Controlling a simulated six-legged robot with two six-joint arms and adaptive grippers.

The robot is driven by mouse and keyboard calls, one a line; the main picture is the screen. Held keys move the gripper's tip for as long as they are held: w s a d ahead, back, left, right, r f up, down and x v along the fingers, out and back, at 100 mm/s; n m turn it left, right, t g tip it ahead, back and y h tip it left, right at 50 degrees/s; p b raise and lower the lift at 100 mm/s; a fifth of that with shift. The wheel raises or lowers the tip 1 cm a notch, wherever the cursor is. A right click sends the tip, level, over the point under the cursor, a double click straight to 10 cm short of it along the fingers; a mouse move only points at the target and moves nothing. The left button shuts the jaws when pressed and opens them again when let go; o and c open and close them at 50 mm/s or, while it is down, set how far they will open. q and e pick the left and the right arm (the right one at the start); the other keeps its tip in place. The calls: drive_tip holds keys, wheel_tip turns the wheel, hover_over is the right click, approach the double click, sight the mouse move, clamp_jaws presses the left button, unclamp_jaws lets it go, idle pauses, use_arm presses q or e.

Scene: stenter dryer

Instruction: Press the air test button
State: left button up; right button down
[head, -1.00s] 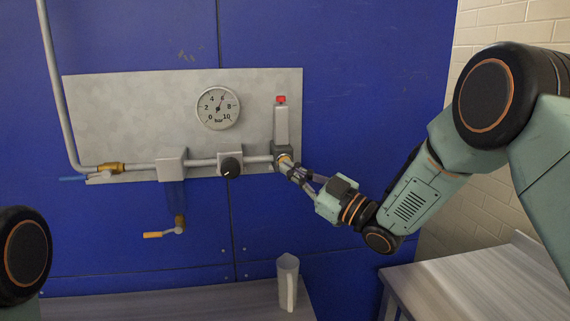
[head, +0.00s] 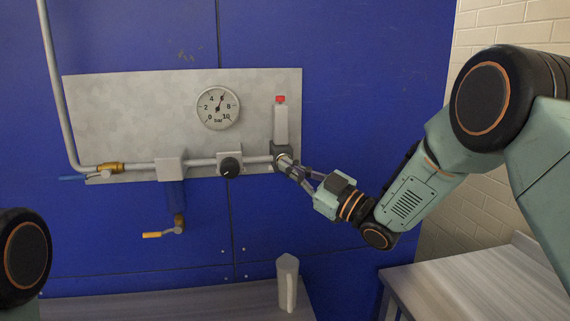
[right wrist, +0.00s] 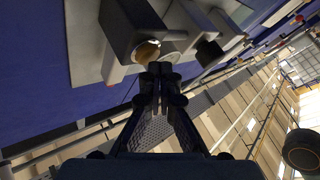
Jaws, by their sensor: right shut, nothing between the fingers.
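A round brass-coloured button-like face (right wrist: 146,52) shows on the dark block (head: 282,150) at the right end of the pipe. No label is readable, so I cannot confirm it is the air test button. My right gripper (head: 287,164) is shut and empty, with its fingertips at the front of this block. In the right wrist view the closed fingertips (right wrist: 160,72) are just below the brass face. I cannot tell whether they touch it. They partly hide the block in the head view. My left gripper is out of view.
A pressure gauge (head: 218,108) and a black knob (head: 230,167) are on the grey panel (head: 130,110). A red-topped clear cylinder (head: 281,120) stands above the block. A brass-handled valve (head: 160,234) hangs below. A jug (head: 287,282) stands on the bench (head: 180,306).

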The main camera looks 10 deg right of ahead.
drive_tip(key=shift+w, duration=0.5)
idle(0.8)
drive_tip(key=shift+s, duration=0.1)
drive_tip(key=shift+s+f, duration=0.1)
drive_tip(key=shift+s, duration=0.8)
drive_tip(key=shift+s, duration=0.1)
drive_tip(key=shift+s+p, duration=0.3)
drive_tip(key=shift+s, duration=2.1)
